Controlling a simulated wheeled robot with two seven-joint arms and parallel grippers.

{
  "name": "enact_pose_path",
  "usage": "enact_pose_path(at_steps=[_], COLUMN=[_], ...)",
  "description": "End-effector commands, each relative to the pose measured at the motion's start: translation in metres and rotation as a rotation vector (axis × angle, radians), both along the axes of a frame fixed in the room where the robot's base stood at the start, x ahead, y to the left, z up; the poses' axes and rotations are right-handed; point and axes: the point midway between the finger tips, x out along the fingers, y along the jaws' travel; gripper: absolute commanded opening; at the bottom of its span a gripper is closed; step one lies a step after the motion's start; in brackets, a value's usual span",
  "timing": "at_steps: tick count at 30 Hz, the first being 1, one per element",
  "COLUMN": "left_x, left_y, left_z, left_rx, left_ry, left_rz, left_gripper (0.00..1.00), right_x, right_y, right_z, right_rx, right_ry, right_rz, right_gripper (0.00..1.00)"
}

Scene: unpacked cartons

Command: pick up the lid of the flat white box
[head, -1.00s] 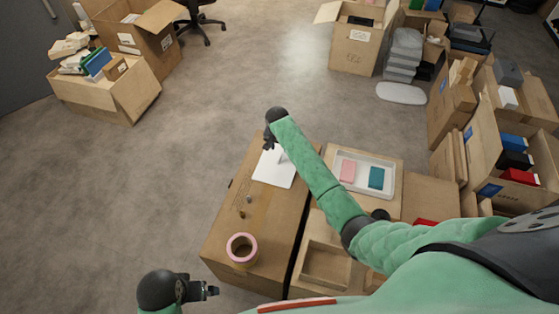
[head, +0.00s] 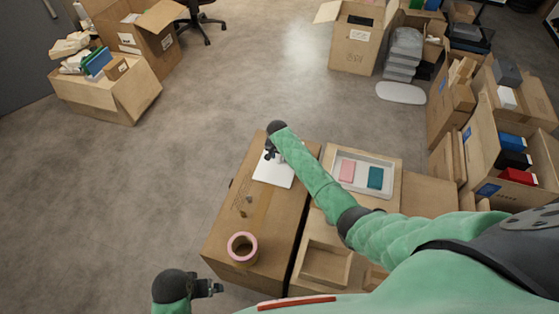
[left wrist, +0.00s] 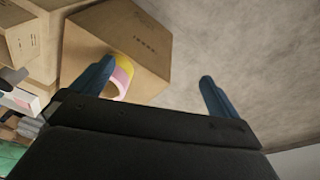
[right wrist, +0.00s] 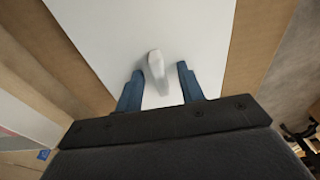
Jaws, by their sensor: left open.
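The flat white box lid (head: 272,173) lies on top of a brown carton (head: 222,243). A pale grip (right wrist: 157,70) stands up from the lid's white surface in the right wrist view. My right gripper (head: 271,155) is over the far part of the lid. Its open fingers (right wrist: 159,82) are on either side of the grip, with a gap to each. I cannot tell if the fingertips touch the lid. The box's sides under the lid cannot be made out. My left gripper (head: 216,289) is open and empty beside the carton's near left corner, away from the lid.
A white tray (head: 346,159) with a pink and a teal item is at the right. Open floor lies left of the carton.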

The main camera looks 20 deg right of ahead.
Motion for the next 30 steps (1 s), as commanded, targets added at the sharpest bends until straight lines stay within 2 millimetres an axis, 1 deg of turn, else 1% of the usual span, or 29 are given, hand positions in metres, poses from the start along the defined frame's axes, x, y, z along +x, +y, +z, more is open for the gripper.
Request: enact_pose_path(at_steps=[1,2,6,7,8,18,20,23,25,27,30], left_x=[0.0,0.0,0.0,0.0,0.0,0.0,0.0,-0.001,-0.003,-0.008,-0.011], left_y=[0.0,0.0,0.0,0.0,0.0,0.0,0.0,0.0,0.001,0.001,0.002], left_z=[0.0,0.0,0.0,0.0,0.0,0.0,0.001,0.004,0.014,0.031,0.043], left_rx=[0.0,0.0,-0.001,-0.001,-0.001,-0.001,-0.001,0.0,-0.002,-0.005,-0.007], left_ry=[0.0,0.0,0.0,0.0,-0.001,0.0,0.001,0.003,0.002,-0.002,-0.003], left_rz=[0.0,0.0,0.0,0.0,0.0,0.0,0.0,0.0,0.0,0.001,0.001], left_gripper=[1.0,1.0,1.0,1.0,1.0,1.0,1.0,1.0,1.0,1.0,1.0], right_x=[0.0,0.0,0.0,0.0,0.0,0.0,0.0,0.001,0.001,0.001,-0.006], right_y=[0.0,0.0,0.0,0.0,0.0,0.0,0.0,0.0,0.0,0.0,-0.025], right_z=[0.0,0.0,0.0,0.0,0.0,0.002,0.005,0.016,0.028,0.043,0.053], right_rx=[0.0,0.0,0.0,0.0,0.0,-0.001,0.0,0.001,0.001,0.0,-0.001], right_ry=[0.0,0.0,0.0,0.0,0.0,-0.001,-0.001,-0.003,-0.004,-0.005,-0.002], right_rz=[0.0,0.0,0.0,0.0,0.0,0.0,0.0,0.0,0.0,0.0,-0.002], right_gripper=[0.38,0.36,0.09,0.03,0.0,0.0,0.0,0.0,0.0,0.0,0.0])
